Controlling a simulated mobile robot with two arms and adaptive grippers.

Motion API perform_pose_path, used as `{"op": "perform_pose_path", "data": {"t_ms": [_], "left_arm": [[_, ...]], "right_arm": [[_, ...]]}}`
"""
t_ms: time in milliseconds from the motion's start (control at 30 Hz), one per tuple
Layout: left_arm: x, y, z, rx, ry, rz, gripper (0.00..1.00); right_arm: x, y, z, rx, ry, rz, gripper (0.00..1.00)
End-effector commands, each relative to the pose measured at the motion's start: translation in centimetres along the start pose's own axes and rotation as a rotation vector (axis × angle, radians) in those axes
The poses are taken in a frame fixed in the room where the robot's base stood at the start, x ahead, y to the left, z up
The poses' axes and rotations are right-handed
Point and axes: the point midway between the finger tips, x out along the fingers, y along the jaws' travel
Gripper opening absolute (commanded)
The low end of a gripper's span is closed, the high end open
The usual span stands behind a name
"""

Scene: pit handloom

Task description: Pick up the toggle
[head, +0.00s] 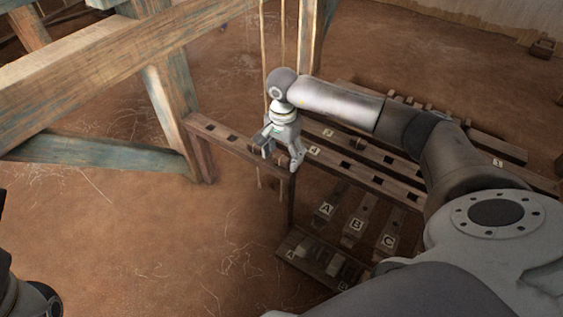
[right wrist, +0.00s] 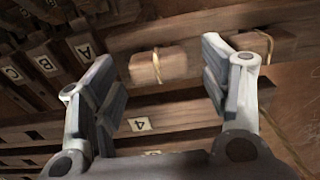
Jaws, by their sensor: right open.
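A small tan wooden block with a pale cord around its middle, which looks like the toggle (right wrist: 145,69), lies between the spread fingers of my right gripper (right wrist: 158,60) in the right wrist view. The fingers stand apart from it on both sides. A second similar corded block (right wrist: 270,44) lies beyond the right finger, partly hidden by it. In the head view my right gripper (head: 281,152) points down over the end of a slotted wooden rail. The toggle is too small there to make out clearly. My left gripper is not in view.
The slotted rail (head: 232,143) runs left from my gripper. Below are wooden pedals lettered A (head: 326,208), B (head: 355,225) and C (head: 389,242). Thin cords (head: 283,40) hang close behind the gripper. A timber loom frame (head: 95,75) stands at left. The earth floor (head: 130,240) is clear.

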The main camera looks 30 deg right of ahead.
Motion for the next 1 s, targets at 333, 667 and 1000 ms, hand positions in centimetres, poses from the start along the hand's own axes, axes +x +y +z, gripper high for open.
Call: {"op": "perform_pose_path", "data": {"t_ms": [333, 667, 1000], "left_arm": [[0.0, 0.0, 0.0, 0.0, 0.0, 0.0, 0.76], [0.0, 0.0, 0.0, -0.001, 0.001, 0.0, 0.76], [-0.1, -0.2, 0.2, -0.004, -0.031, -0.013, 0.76]], "right_arm": [[-0.1, 0.0, 0.0, 0.0, 0.0, 0.0, 0.36], [-0.1, 0.0, 0.0, 0.001, 0.0, 0.0, 0.26], [-3.0, -0.1, -0.1, 0.002, 0.001, -0.003, 0.26]]}}
